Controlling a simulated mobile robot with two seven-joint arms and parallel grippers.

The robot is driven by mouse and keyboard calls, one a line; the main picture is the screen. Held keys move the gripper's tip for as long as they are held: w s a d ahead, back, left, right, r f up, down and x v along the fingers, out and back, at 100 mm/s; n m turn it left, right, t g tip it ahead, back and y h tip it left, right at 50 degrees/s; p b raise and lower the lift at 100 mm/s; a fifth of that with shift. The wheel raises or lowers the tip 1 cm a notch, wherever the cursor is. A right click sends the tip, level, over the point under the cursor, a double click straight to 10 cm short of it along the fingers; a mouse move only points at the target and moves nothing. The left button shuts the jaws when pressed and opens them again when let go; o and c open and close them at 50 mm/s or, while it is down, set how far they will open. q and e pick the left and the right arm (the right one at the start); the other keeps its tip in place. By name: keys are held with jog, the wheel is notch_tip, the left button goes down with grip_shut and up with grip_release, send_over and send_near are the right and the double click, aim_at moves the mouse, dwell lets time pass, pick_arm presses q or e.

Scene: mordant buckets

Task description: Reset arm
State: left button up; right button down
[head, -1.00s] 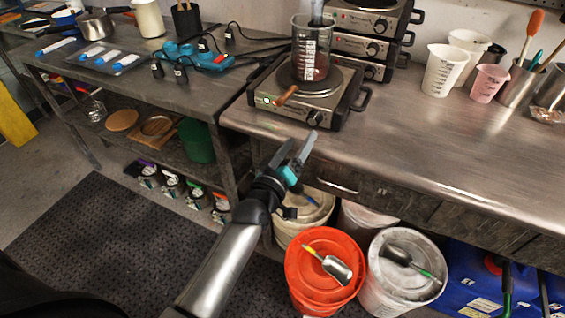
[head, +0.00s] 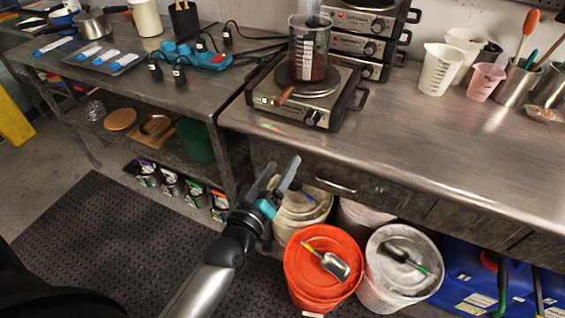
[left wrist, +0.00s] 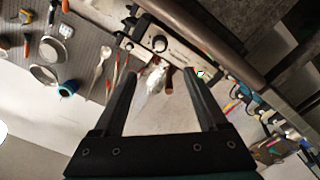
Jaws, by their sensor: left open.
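My left gripper (head: 277,174) is open and empty in the head view. It is in front of the workbench's front edge, below the hot plate and above the buckets. In the left wrist view, its two dark fingers (left wrist: 160,82) are spread with nothing held between them. My right gripper is not in view.
A hot plate (head: 335,112) holds a glass beaker (head: 306,68) of dark liquid near the workbench (head: 430,140) edge. Below are an orange bucket (head: 305,275) and a whitish bucket (head: 380,290), with scoops on top. A dark floor mat (head: 110,235) lies clear at left.

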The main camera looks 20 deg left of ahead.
pick_arm(q)
jog(key=s+d+f+m+g, duration=0.15)
jog(key=s+f+g, duration=0.3)
jog(key=f, duration=0.95)
jog(key=s+d+f+m+g, duration=0.1)
jog(key=s+f+m+g, duration=0.4)
jog(key=f, duration=0.9)
jog(key=s+a+f+m+g, duration=0.1)
jog(key=s+f+g, duration=0.1)
jog(key=s+f, duration=0.3)
jog(key=s+a+f+m+g, duration=0.1)
jog(key=s+f+g, duration=0.2)
jog(key=s, duration=1.1)
jog(key=s+a+f+m+g, duration=0.1)
jog(key=s+f+g, duration=0.1)
jog(key=s+f, duration=0.5)
jog(key=s, duration=0.2)
jog(key=shift+s+a+f+y, duration=0.25)
jog(key=shift+s+f+y, duration=0.05)
jog(key=shift+g, duration=0.25)
